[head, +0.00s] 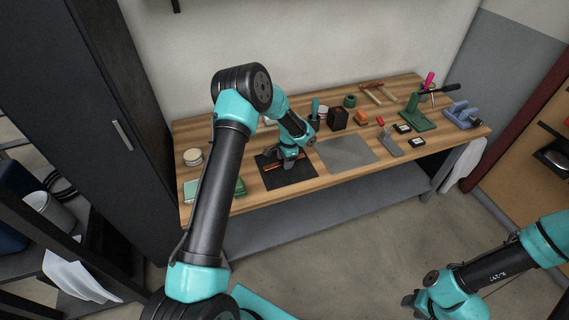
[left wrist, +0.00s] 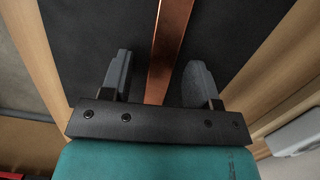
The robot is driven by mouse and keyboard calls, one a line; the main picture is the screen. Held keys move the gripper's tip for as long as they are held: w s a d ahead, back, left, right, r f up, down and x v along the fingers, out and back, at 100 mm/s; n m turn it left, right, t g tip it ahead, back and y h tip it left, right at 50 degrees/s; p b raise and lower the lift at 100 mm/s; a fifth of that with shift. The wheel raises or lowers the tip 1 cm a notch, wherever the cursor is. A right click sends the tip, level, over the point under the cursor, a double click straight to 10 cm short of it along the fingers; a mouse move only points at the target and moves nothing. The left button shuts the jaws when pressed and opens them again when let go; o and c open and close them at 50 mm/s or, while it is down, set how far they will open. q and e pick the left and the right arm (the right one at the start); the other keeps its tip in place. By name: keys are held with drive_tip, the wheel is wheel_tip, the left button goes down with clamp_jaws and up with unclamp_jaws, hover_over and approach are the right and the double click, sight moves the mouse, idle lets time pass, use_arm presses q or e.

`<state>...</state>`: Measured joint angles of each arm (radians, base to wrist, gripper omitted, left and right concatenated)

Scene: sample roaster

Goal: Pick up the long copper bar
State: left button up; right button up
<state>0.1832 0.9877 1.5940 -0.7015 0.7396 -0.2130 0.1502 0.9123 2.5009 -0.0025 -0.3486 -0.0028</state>
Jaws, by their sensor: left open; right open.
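The long copper bar (left wrist: 170,40) lies on a black mat (left wrist: 100,40) and runs between the two open fingers of my left gripper (left wrist: 160,82) in the left wrist view. The fingers stand apart on either side of it, with a gap to each. In the head view the copper bar (head: 272,167) shows small on the black mat (head: 291,180), partly hidden by my left gripper (head: 289,156). My right gripper (head: 415,302) is open and empty at the lower right, away from the workbench.
The wooden workbench (head: 220,145) holds a grey mat (head: 345,152), a dark block (head: 337,119), a green stand (head: 415,115) and a blue-grey device (head: 463,114) to the right. A round white-lidded jar (head: 193,157) and a green item (head: 240,187) are at left.

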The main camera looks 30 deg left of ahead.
idle(0.4)
use_arm(q)
clamp_jaws()
idle(0.4)
